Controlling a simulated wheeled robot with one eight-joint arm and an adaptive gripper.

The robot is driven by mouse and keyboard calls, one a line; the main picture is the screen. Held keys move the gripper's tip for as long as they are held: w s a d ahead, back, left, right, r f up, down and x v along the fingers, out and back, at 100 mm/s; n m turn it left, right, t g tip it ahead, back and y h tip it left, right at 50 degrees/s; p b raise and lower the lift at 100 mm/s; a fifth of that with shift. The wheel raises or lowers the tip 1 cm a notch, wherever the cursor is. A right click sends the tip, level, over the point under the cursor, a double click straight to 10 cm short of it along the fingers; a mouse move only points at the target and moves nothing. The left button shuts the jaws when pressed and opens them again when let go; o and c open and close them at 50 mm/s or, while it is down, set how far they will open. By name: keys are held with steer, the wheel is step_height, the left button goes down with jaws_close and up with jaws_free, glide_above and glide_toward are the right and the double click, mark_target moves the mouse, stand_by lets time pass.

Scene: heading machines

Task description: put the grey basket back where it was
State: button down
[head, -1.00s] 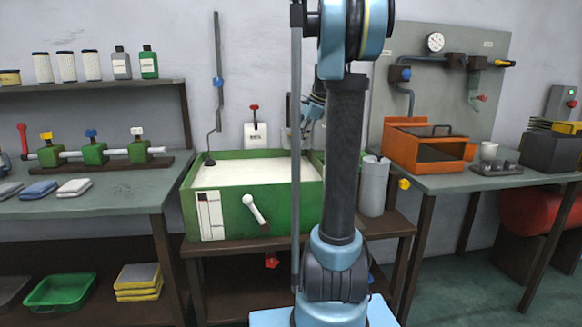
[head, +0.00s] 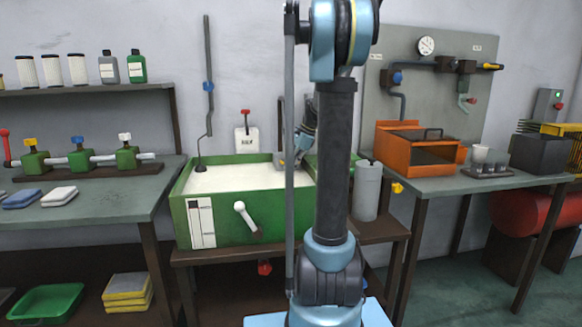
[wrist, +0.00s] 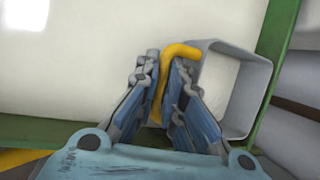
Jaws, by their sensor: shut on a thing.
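The grey basket (wrist: 257,88) is an open box with a yellow handle (wrist: 180,50) on its left side in the wrist view. My gripper (wrist: 166,62) is shut on this handle. The basket is over the white contents (wrist: 80,60) of the green tank, close to the tank's right wall (wrist: 272,70). I cannot tell if it touches the contents. In the head view, my gripper (head: 304,146) is low over the right part of the green tank (head: 222,226), and my arm hides most of that area.
A grey cylinder (head: 367,192) stands right of the tank. An orange box (head: 399,158) sits on the right bench, below a piped wall panel. The left bench carries green valves (head: 80,160) and folded cloths (head: 59,196). A thin upright pipe (head: 208,80) rises at the tank's back left.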

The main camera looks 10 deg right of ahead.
steer(key=c, duration=1.7)
jaws_free()
steer(key=v, duration=1.2)
